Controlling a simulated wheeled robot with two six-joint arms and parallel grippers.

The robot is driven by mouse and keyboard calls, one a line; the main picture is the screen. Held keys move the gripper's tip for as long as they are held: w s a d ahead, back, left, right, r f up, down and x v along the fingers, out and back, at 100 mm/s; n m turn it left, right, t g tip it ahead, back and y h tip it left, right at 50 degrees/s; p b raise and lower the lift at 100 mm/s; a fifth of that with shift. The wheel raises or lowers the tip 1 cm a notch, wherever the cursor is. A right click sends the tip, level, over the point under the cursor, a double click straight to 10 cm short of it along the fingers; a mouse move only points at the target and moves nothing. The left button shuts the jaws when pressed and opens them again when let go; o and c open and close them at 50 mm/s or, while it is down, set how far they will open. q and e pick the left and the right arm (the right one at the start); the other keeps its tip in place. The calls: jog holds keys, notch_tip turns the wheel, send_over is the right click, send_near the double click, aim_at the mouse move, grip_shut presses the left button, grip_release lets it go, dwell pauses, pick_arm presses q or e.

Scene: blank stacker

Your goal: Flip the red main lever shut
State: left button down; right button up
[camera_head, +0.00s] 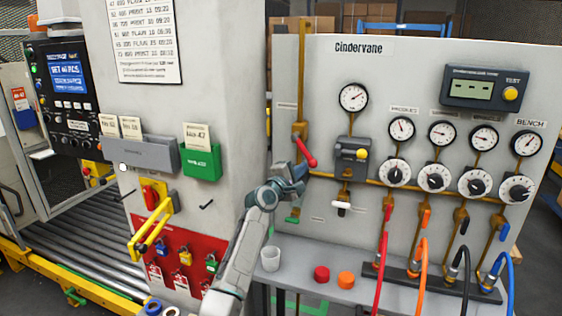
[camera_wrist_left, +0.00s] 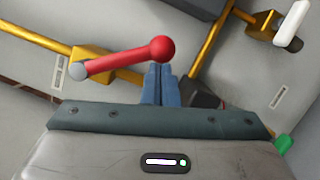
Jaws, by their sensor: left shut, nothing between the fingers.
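The red main lever (camera_head: 306,153) is a red handle with a ball end on a brass valve, on the vertical brass pipe at the left of the panel. In the head view it slants down to the right from its pivot. In the left wrist view the lever (camera_wrist_left: 120,59) runs across the upper left, its ball near the centre top. My left gripper (camera_head: 302,170) is shut and empty, close beside the ball end. In the left wrist view its fingertips (camera_wrist_left: 160,68) are right by the ball; I cannot tell whether they touch. My right gripper is out of view.
A grey regulator box with a yellow knob (camera_head: 362,154) and a white-handled valve (camera_head: 342,206) are right of the lever. Below, the grey shelf (camera_head: 300,250) holds a white cup (camera_head: 270,258), a red cap (camera_head: 321,274) and an orange cap (camera_head: 346,280).

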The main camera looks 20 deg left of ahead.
pick_arm(q)
jog(key=d+r+n+t+y+p, duration=0.2)
jog(key=d+r+n+p, duration=0.3)
jog(key=n+p, duration=0.3)
jog(key=r+n+t, duration=0.1)
jog(key=n, duration=0.1)
jog(key=shift+d+r+n, duration=0.15)
jog(key=shift+d+n, duration=0.25)
jog(key=shift+s+r, duration=0.1)
dwell(0.4)
